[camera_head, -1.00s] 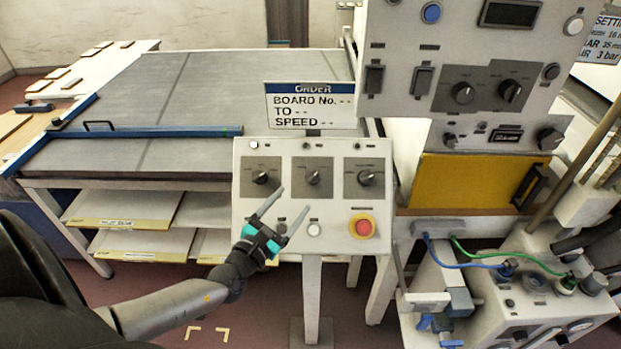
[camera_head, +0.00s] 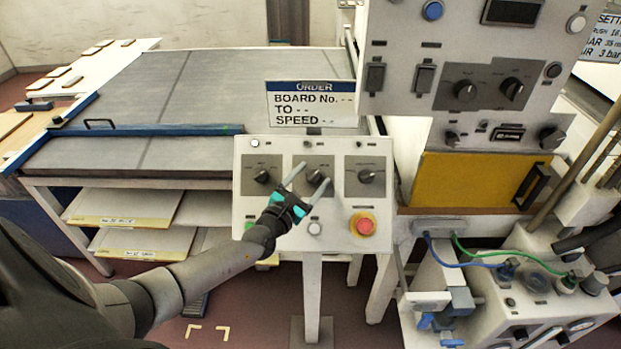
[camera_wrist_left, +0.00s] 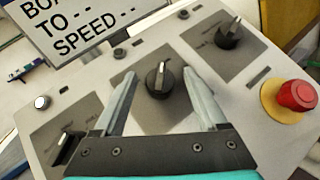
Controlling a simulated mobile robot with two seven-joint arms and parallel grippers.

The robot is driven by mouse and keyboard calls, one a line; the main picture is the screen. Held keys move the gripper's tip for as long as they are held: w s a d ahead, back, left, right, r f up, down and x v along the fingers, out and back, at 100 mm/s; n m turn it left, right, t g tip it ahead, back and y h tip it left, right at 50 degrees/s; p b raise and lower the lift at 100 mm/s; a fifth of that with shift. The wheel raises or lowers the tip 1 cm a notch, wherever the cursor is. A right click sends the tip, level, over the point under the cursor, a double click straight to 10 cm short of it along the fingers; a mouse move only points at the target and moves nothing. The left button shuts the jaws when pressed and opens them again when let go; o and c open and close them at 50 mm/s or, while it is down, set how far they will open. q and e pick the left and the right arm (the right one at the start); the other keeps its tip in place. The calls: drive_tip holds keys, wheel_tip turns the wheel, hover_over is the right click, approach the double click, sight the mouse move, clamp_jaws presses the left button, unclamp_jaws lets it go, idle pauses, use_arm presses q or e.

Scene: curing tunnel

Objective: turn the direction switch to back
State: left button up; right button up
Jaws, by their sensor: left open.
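The control panel (camera_head: 244,200) carries three black rotary switches in a row. They are the left switch (camera_head: 262,176), the middle switch (camera_head: 314,178) and the right switch (camera_head: 366,175). Their labels are too small to read, so I cannot tell which is the direction switch. My left gripper (camera_head: 313,171) is open at the middle switch. In the left wrist view, the middle switch (camera_wrist_left: 160,82) shows between the spread fingertips (camera_wrist_left: 159,73), its white mark pointing up. I cannot tell whether the fingers touch it. My right gripper is not in view.
A red emergency button (camera_head: 364,226) on a yellow base sits at the panel's lower right. An order sign (camera_head: 311,104) stands behind the panel's top edge. A taller control box (camera_head: 400,40) rises at the right. A grey conveyor bed (camera_head: 200,90) lies behind.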

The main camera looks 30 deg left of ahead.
use_arm(q)
drive_tip(key=shift+c, duration=0.4)
clamp_jaws()
